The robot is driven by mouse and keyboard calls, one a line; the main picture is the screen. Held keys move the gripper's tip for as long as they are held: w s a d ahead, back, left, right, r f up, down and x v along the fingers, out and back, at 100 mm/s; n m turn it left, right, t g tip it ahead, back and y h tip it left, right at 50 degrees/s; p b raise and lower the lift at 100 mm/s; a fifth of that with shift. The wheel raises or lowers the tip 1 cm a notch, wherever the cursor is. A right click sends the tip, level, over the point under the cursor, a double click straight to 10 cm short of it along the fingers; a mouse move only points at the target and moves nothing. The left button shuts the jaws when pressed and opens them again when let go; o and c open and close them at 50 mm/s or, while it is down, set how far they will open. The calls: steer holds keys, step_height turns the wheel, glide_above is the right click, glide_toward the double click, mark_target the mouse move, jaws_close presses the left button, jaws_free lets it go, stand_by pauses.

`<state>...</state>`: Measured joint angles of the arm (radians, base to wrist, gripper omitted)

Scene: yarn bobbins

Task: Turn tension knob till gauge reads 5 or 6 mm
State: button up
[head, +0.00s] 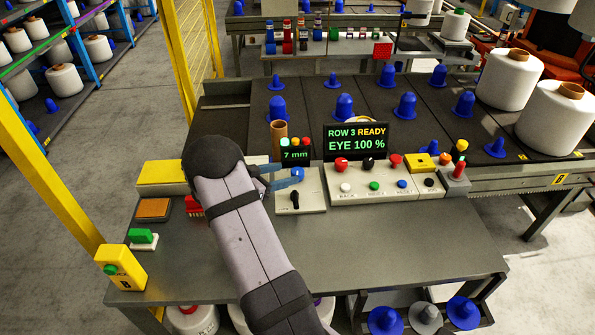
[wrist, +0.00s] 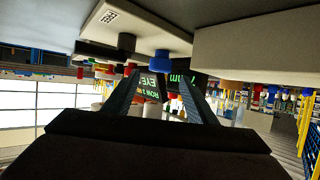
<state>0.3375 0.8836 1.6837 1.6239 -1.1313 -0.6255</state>
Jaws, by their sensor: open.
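The tension gauge (head: 296,155) is a small dark display reading 7 mm in green. It also shows in the wrist view (wrist: 182,79), upside down and partly hidden by a finger. The blue tension knob (head: 298,173) stands just below the gauge on a pale panel. In the wrist view the blue knob (wrist: 173,61) hangs from the inverted panel, close to the fingertips. My gripper (head: 289,175) reaches in from the left with its jaws open. The two fingers (wrist: 159,78) point toward the knob area. I cannot tell whether either finger touches the knob.
A black lever (head: 295,197) stands on the panel below the knob. A button panel (head: 374,188) and a display reading "ROW 3 READY, EYE 100 %" (head: 356,138) are to the right. A cardboard tube (head: 279,138) stands behind. The front tabletop (head: 400,240) is clear.

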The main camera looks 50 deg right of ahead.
mark_target(296, 171)
steer(key=shift+p+x, duration=0.3)
steer(key=shift+x, duration=3.25)
steer(key=shift+c, duration=0.5)
steer(key=c, duration=0.9)
